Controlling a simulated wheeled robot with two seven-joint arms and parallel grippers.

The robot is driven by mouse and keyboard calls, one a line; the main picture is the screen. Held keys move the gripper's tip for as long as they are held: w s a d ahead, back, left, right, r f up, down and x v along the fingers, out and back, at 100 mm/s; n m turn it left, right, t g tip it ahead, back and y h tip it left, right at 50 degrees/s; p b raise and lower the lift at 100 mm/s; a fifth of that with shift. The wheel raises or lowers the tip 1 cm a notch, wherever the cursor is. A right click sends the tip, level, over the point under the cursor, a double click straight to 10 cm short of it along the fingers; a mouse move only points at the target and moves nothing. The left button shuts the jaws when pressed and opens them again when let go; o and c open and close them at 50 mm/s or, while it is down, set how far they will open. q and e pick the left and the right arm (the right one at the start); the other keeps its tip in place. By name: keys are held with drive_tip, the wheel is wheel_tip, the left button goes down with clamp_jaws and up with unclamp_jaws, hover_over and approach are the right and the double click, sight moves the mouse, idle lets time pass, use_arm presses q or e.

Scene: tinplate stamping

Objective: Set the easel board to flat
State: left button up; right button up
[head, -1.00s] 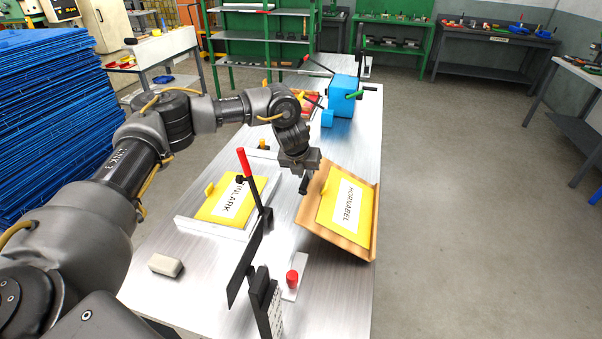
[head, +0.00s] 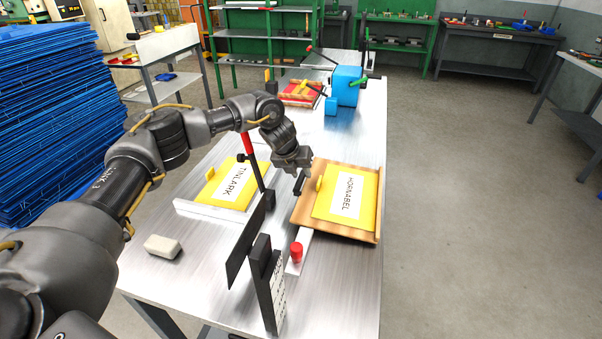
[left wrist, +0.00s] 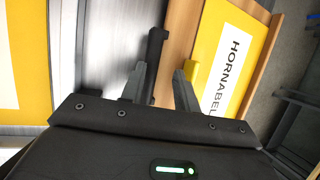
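The easel board (head: 300,212) is a wooden panel with a lip, on the right side of the metal table. It carries a yellow plate (head: 365,200) labelled HORNABEL. The board looks nearly flat; I cannot tell whether a slight tilt is left. My left gripper (head: 301,178) is just above its left edge. In the left wrist view the gripper (left wrist: 162,85) has its fingers apart, with a black bar (left wrist: 155,50) between and beyond them, beside the board's wooden edge (left wrist: 183,30). The right finger is near the plate's yellow tab (left wrist: 191,70). My right gripper is not in view.
A yellow TINLARK plate (head: 212,188) lies in a white holder to the left. A black upright with a red handle (head: 248,143), a red knob (head: 296,252) and a pale block (head: 162,246) stand nearby. A blue machine (head: 346,86) is farther back.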

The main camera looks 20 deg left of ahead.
use_arm(q)
drive_tip(key=shift+o, duration=0.8)
drive_tip(key=shift+s+a, duration=0.1)
drive_tip(key=shift+a, duration=0.3)
drive_tip(key=shift+s, duration=0.1)
drive_tip(key=shift+d+r, duration=0.15)
drive_tip(key=shift+r, duration=0.1)
drive_tip(key=b+v, duration=0.1)
drive_tip(key=v, duration=0.9)
drive_tip(key=shift+s+a+b, duration=0.15)
drive_tip(key=shift+a+b, duration=0.1)
drive_tip(key=shift+b, duration=0.05)
drive_tip(key=shift+r, duration=0.2)
drive_tip(key=shift+c, duration=0.2)
use_arm(e)
drive_tip(key=shift+w+d+f, duration=0.65)
drive_tip(key=shift+w+f, duration=0.05)
drive_tip(key=shift+w, duration=0.2)
